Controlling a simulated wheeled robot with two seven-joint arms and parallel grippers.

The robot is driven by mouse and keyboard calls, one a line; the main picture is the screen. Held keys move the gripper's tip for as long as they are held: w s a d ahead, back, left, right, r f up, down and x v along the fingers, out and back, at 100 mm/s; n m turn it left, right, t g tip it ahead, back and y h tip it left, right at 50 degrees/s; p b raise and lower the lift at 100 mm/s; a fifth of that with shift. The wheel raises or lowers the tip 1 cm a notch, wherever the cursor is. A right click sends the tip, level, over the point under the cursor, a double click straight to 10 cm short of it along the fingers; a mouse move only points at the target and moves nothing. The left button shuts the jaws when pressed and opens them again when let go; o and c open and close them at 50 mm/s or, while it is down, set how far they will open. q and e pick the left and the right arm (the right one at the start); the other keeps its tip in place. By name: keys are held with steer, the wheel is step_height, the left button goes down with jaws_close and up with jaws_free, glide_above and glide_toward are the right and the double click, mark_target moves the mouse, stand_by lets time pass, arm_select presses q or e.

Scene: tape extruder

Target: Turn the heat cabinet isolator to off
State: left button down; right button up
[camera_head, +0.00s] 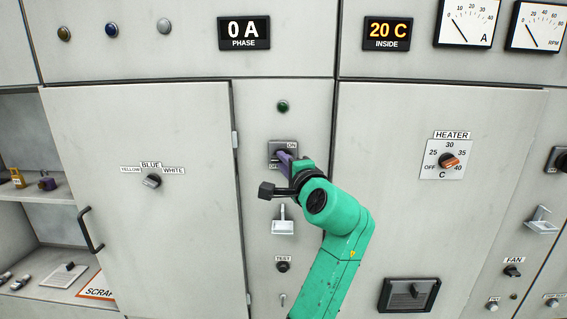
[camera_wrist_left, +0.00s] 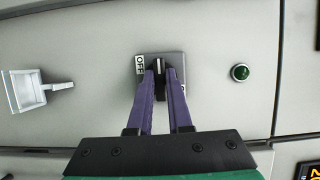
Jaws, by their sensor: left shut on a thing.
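A grey isolator plate (camera_head: 276,147) with ON and OFF labels sits on the narrow panel in the middle. ON is at its upper right and OFF at its lower left. My left gripper (camera_head: 284,157) reaches it with purple fingers, hiding part of it. In the left wrist view the fingers (camera_wrist_left: 160,80) are shut on the isolator's black knob (camera_wrist_left: 158,63), one on each side. The OFF label (camera_wrist_left: 139,65) shows left of the knob; the ON label is mostly hidden by a finger. The knob lies upright in that view, sideways across the plate. My right gripper is not in view.
A green lamp (camera_head: 282,106) is above the isolator and a small white tray-like bracket (camera_head: 283,226) below it. A TEST knob (camera_head: 282,267) is lower. A door handle (camera_head: 90,230) sticks out at left. The heater dial (camera_head: 448,160) is at right.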

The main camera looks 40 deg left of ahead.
arm_select(q)
steer(key=c, duration=0.8)
jaws_free()
steer(key=shift+c, duration=0.2)
steer(key=b+v, duration=0.5)
steer(key=v, duration=0.9)
steer(key=shift+s+d, duration=0.15)
steer(key=shift+d, duration=0.05)
